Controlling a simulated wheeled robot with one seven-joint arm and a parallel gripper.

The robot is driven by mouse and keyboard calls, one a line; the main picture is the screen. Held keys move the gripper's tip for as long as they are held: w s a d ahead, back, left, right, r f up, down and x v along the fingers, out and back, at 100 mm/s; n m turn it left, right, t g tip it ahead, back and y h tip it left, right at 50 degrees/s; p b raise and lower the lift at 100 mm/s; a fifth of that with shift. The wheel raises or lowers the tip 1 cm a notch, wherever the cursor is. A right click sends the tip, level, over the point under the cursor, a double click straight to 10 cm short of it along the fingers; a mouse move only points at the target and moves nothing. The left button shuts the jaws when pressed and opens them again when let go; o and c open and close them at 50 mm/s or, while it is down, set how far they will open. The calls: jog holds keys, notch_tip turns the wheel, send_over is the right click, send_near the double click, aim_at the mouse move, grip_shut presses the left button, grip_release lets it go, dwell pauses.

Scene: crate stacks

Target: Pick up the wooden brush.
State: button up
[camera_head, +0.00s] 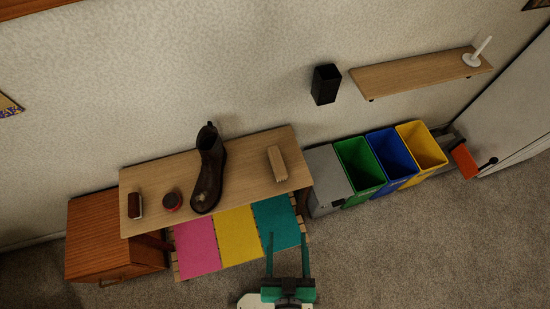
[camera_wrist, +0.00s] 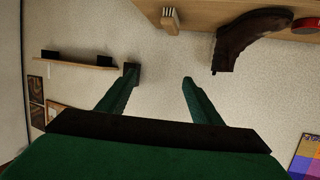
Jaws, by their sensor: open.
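The wooden brush (camera_head: 278,163), a light wooden block, lies near the right end of the wooden table (camera_head: 250,183). It also shows at the top of the wrist view (camera_wrist: 171,20), with pale bristles on one end or side. My gripper (camera_head: 287,238) is open and empty, in front of the table's right part, near the teal panel. In the wrist view the two green fingers (camera_wrist: 159,76) are spread apart with only wall between them. The brush is apart from the fingers.
On the table stand a dark boot (camera_head: 209,175), a red tin (camera_head: 172,201) and a dark brown brush-like block (camera_head: 135,205). Pink, yellow and teal panels (camera_head: 238,236) lie low in front. Coloured bins (camera_head: 360,165) stand right of the table. Carpet is clear at front right.

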jog(key=w+d+f+m+g+h, duration=0.1)
jog(key=w+d+m+g+h, duration=0.25)
jog(key=w+d+m, duration=1)
jog(key=w+d+f+m+g+h, duration=0.25)
jog(key=w+d+m+h, duration=0.25)
jog(key=w+d, duration=0.9)
jog(key=w+a+f+m+g+y, duration=0.1)
jog(key=w+a+m+g+y, duration=0.1)
jog(key=a, duration=0.8)
jog(key=w+a+f+m+g+y, duration=0.1)
jog(key=w+a+m+g+y, duration=0.1)
jog(key=a+m, duration=0.5)
jog(key=w+a+f+m+g+y, duration=0.1)
jog(key=a+m+g+y, duration=0.3)
jog(key=a, duration=0.8)
jog(key=shift+w+a+f+m+g, duration=0.2)
jog(key=shift+w+a+m+g, duration=0.1)
jog(key=shift+w+a, duration=0.15)
jog(key=shift+a+f+y, duration=0.2)
jog(key=shift+a+y, duration=0.05)
jog(key=shift+a, duration=0.05)
send_over(277, 161)
notch_tip(277, 161, down, 4)
jog(key=shift+s+f, duration=0.15)
jog(key=shift+f, duration=0.05)
jog(key=shift+w+f, duration=0.15)
jog(key=shift+f, duration=1.35)
jog(key=shift+w+f, duration=0.1)
jog(key=shift+f, duration=1.4)
jog(key=c, duration=1.3)
